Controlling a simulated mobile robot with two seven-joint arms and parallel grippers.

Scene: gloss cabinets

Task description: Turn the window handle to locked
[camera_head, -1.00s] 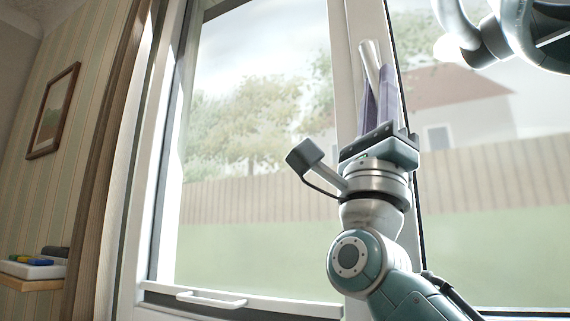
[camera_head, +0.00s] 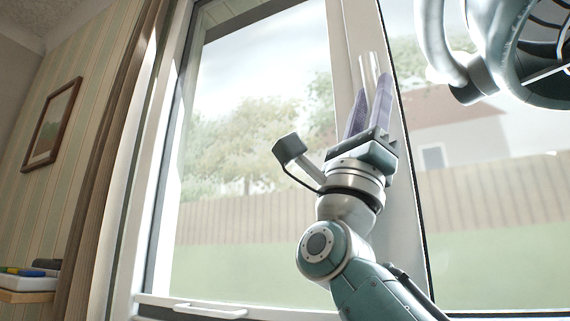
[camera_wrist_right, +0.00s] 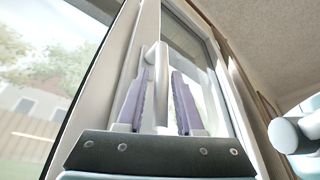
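The window handle (camera_head: 368,68) is a pale bar on the white frame post between two panes. In the head view it stands roughly upright, partly hidden by my right gripper. My right gripper (camera_head: 370,85) is raised to it from below, its two purple fingers apart. In the right wrist view the handle (camera_wrist_right: 157,70) rises between the spread fingers (camera_wrist_right: 160,85), nearer the left finger. I cannot tell whether a finger touches it. My left gripper is not in view.
A white bar pull (camera_head: 210,311) sits on the lower window frame. A framed picture (camera_head: 52,124) hangs on the striped wall at left, above a small shelf (camera_head: 30,296) with coloured items. A curtain (camera_head: 118,150) hangs beside the window.

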